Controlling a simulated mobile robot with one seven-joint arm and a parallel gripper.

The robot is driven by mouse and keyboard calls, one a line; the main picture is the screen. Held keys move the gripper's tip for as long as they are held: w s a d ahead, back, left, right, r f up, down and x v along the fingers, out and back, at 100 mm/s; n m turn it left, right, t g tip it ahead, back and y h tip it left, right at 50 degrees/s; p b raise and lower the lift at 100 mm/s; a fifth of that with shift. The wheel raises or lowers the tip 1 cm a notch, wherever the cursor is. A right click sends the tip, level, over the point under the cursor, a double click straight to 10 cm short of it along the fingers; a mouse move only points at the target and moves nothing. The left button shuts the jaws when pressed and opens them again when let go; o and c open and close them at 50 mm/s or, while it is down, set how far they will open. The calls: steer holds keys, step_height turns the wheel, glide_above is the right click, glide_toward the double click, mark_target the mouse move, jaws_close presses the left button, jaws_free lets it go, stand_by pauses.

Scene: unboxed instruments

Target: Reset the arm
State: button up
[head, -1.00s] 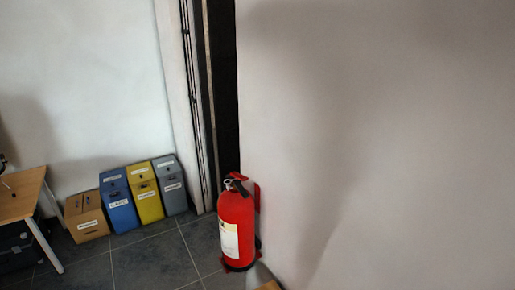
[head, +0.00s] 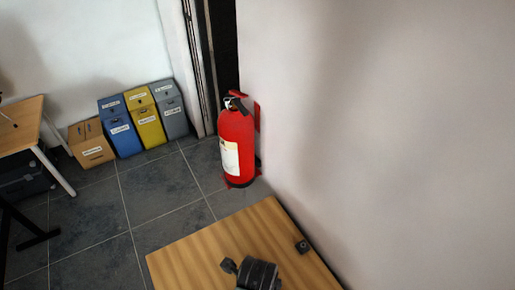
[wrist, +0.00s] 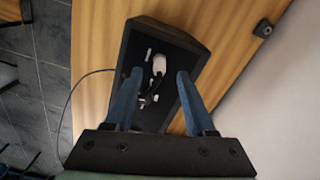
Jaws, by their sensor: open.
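My gripper (wrist: 159,74) shows in the wrist view with its two blue fingers apart. Nothing is held between them. The fingers point over a black open box or tray (wrist: 143,33) on a wooden table (wrist: 98,35). A small white and dark item (wrist: 159,66) lies in the box, between the fingertips in the picture. I cannot tell how high the gripper is above it. In the head view a dark ribbed shape shows at the bottom edge over the table; I cannot tell whether it is part of my arm.
The tabletop (head: 205,250) stands against the white wall, with a small black block (head: 302,247) near its edge. A red fire extinguisher (head: 237,145) stands behind it. Blue (head: 120,130), yellow and grey bins line the back wall. Tiled floor (head: 90,220) is open at left.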

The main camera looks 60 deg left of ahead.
step_height(320, 180, up, 9)
steer(key=b, duration=0.1)
stand_by(0.3)
